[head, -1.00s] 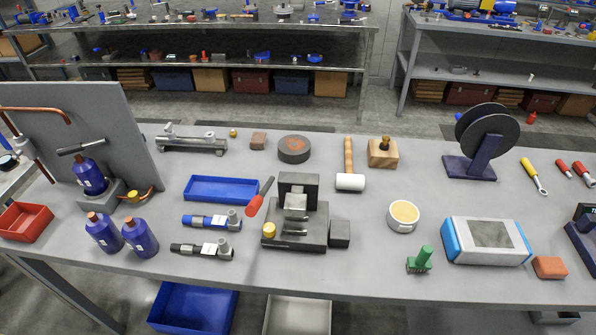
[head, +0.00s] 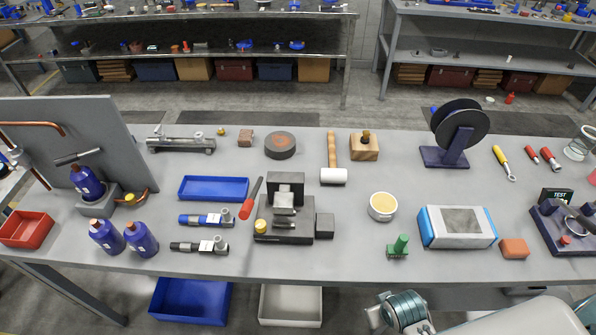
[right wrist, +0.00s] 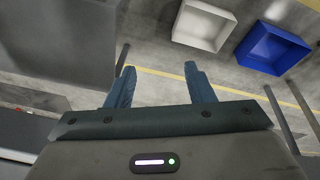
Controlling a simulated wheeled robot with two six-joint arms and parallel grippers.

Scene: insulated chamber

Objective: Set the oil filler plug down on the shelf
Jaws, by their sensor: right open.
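I cannot pick out the oil filler plug with certainty. A small brass-coloured piece (head: 221,131) stands at the back of the workbench, and a yellow knob (head: 261,226) sits at the dark vise block; I cannot tell whether either is the plug. A long shelf unit (head: 200,52) with loaded levels stands behind the bench at the left, and a second shelf (head: 490,48) stands at the back right. My right gripper (right wrist: 160,80) is open and empty in the right wrist view, with floor showing between its fingers. My left gripper is not in view.
The workbench (head: 330,225) holds bottles, a blue tray (head: 213,188), a mallet (head: 333,175), a reel (head: 460,128) and a blue-white box (head: 456,227). A blue bin (head: 190,302) and a pale bin (head: 290,305) are low beneath it.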

